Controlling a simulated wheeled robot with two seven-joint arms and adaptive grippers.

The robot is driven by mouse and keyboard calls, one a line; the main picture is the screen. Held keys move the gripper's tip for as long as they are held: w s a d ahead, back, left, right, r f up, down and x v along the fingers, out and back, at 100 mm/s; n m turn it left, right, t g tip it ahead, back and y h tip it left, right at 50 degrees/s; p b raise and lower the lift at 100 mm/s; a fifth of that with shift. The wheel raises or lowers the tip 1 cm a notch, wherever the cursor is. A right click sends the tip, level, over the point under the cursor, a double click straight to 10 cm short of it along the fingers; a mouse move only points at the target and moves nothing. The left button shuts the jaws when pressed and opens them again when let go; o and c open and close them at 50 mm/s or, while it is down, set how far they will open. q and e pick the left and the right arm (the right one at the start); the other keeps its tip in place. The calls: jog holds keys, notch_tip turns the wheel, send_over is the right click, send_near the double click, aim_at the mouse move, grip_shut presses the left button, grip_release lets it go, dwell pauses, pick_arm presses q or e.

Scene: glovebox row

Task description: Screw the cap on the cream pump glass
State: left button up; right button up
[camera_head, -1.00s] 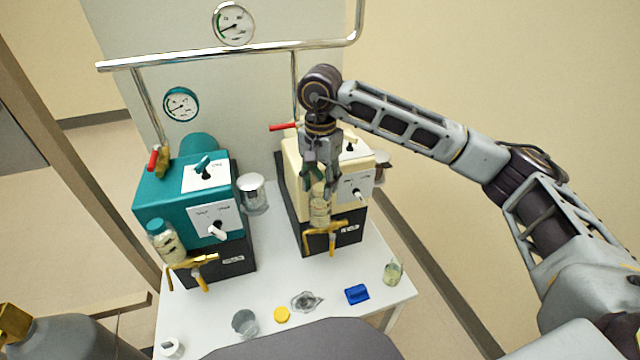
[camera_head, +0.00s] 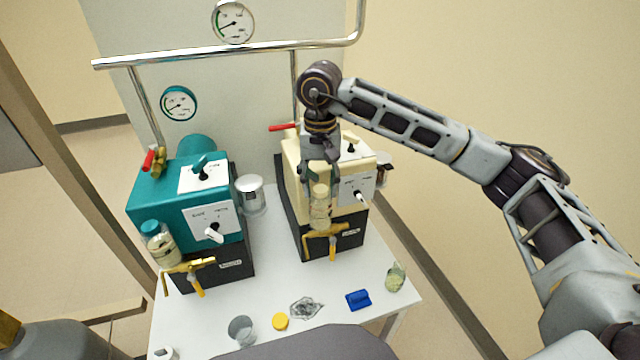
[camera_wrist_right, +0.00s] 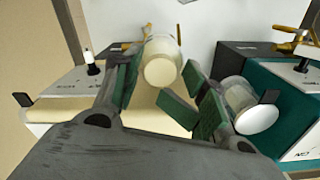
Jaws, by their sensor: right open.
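The cream pump (camera_head: 296,172) stands on the right of the bench. Its clear glass (camera_head: 320,213) hangs upright at the pump's front, above a yellow valve. A cream cap (camera_head: 320,190) is on top of the glass; the wrist view shows its round top (camera_wrist_right: 160,70). I cannot tell how tight it sits. My right gripper (camera_head: 321,178) points down just above the cap. In the right wrist view the gripper (camera_wrist_right: 155,92) is open, its green-padded fingers apart with the cap beyond their tips. My left gripper is not in view.
The teal pump (camera_head: 165,195) with its own capped glass (camera_head: 160,248) stands at the left. A silver canister (camera_head: 250,195) is between the pumps. A yellow cap (camera_head: 280,321), a beaker (camera_head: 241,330), a blue item (camera_head: 358,299) and a small jar (camera_head: 396,278) lie along the front.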

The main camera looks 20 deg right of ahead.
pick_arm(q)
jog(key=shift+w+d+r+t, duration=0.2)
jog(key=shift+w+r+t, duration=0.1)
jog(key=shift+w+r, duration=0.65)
pick_arm(e)
jog(key=shift+n, duration=0.9)
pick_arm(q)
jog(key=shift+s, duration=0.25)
pick_arm(e)
jog(key=shift+d, duration=0.1)
grip_shut()
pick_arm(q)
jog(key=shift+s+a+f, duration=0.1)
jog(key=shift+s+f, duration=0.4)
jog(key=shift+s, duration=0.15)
pick_arm(e)
jog(key=shift+s+f+m, duration=0.1)
jog(key=shift+m, duration=0.6)
jog(key=shift+m, duration=0.3)
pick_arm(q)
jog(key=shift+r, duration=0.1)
pick_arm(e)
jog(key=shift+d+f+m, duration=0.1)
jog(key=shift+m, duration=1.3)
